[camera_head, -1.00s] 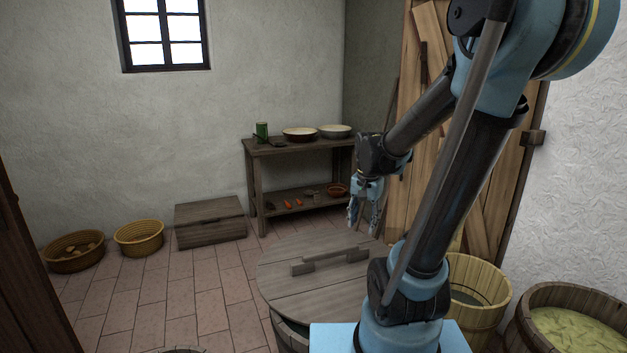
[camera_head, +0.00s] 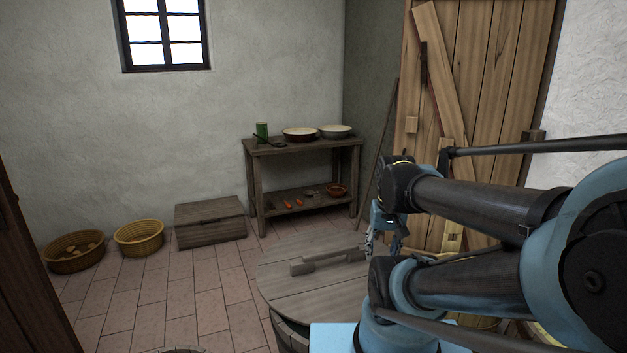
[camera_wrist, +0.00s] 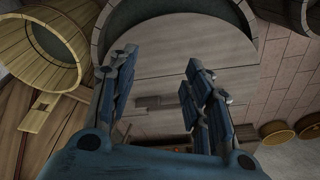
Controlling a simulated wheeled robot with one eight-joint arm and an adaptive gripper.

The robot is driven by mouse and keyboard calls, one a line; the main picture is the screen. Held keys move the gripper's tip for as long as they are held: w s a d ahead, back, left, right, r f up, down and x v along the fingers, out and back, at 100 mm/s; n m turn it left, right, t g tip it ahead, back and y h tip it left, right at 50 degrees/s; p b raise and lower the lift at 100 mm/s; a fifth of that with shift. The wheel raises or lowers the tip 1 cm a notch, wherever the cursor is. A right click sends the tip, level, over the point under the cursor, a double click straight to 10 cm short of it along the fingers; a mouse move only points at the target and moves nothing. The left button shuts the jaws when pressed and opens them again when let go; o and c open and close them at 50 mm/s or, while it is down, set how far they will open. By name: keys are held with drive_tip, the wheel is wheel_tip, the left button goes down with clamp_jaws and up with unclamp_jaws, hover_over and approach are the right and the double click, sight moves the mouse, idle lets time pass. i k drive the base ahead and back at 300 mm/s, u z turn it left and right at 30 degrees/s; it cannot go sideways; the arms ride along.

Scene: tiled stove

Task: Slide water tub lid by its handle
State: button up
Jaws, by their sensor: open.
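The round wooden lid (camera_head: 310,290) lies on the water tub (camera_head: 288,335) in front of me. Its raised bar handle (camera_head: 328,261) runs across the top. My gripper (camera_head: 382,243) is open and empty, pointing down just right of the handle's right end. In the wrist view my gripper (camera_wrist: 160,58) has its fingers spread over the lid (camera_wrist: 225,95), with the handle (camera_wrist: 155,101) between them lower in the picture. A dark crescent inside the tub (camera_wrist: 180,30) shows beside the lid's edge. I cannot tell the exact height of the fingers above the lid.
A wooden bench (camera_head: 300,146) with bowls stands against the back wall. A chest (camera_head: 210,222) and two baskets (camera_head: 139,237) are on the floor at left. A yellowish wooden bucket (camera_wrist: 42,45) stands beside the tub.

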sight(307, 277)
drive_tip(key=z, duration=0.3)
drive_tip(key=k, duration=1.4)
drive_tip(key=u, duration=0.45)
drive_tip(key=i, duration=1)
